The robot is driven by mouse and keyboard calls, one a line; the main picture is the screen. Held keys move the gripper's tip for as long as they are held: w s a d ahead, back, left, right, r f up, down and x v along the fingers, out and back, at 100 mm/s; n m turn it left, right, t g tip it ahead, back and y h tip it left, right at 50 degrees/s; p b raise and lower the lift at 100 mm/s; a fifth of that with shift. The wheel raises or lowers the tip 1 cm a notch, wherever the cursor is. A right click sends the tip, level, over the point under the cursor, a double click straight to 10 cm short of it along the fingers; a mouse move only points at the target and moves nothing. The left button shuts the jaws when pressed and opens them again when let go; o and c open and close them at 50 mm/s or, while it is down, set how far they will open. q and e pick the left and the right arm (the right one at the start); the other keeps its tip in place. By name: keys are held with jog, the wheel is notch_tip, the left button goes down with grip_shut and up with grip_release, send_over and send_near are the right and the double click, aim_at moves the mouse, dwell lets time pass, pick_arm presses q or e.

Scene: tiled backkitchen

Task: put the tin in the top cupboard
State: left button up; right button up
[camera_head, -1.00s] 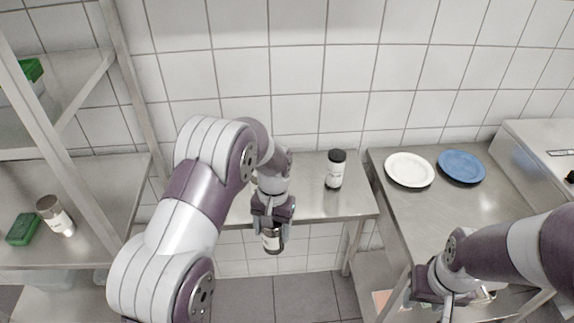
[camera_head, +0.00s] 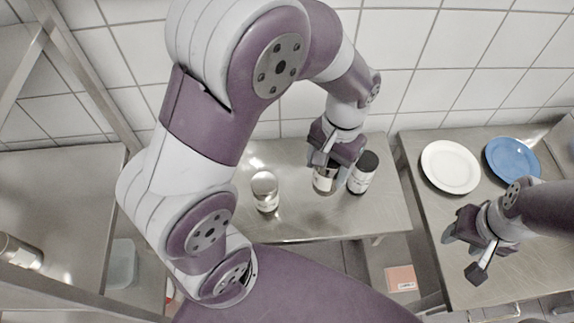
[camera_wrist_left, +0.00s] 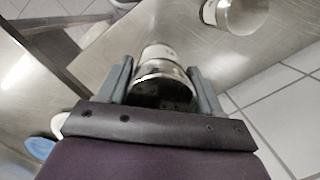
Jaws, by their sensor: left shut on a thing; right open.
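My left gripper (camera_head: 332,158) is shut on a tin (camera_head: 325,180) with a pale label, over the middle counter. In the left wrist view the held tin (camera_wrist_left: 162,75) sits between the two fingers (camera_wrist_left: 160,88), its shiny metal end towards the camera. Whether it touches the counter I cannot tell. A black-lidded jar (camera_head: 362,175) stands close to its right. A shiny-topped tin (camera_head: 265,190) stands on the counter to its left and also shows in the wrist view (camera_wrist_left: 238,12). My right gripper (camera_head: 462,252) is open and empty over the right counter's front. No cupboard is in view.
The right counter (camera_head: 432,222) holds a white plate (camera_head: 450,167) and a blue plate (camera_head: 513,160). At left stands a metal shelf (camera_head: 60,195) with upright posts and another tin (camera_head: 20,252). The middle counter (camera_head: 340,222) is bare at its front.

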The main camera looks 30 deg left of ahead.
pick_arm(q)
jog(key=a+f+p, duration=0.2)
jog(key=a+f, duration=0.6)
jog(key=a, duration=0.1)
jog(key=shift+f, duration=0.65)
jog(key=shift+w+f, duration=0.1)
jog(key=shift+w, duration=0.05)
jog(key=shift+a, duration=0.1)
jog(key=shift+f, duration=0.2)
jog(key=o, duration=1.3)
jog(key=shift+r, duration=0.1)
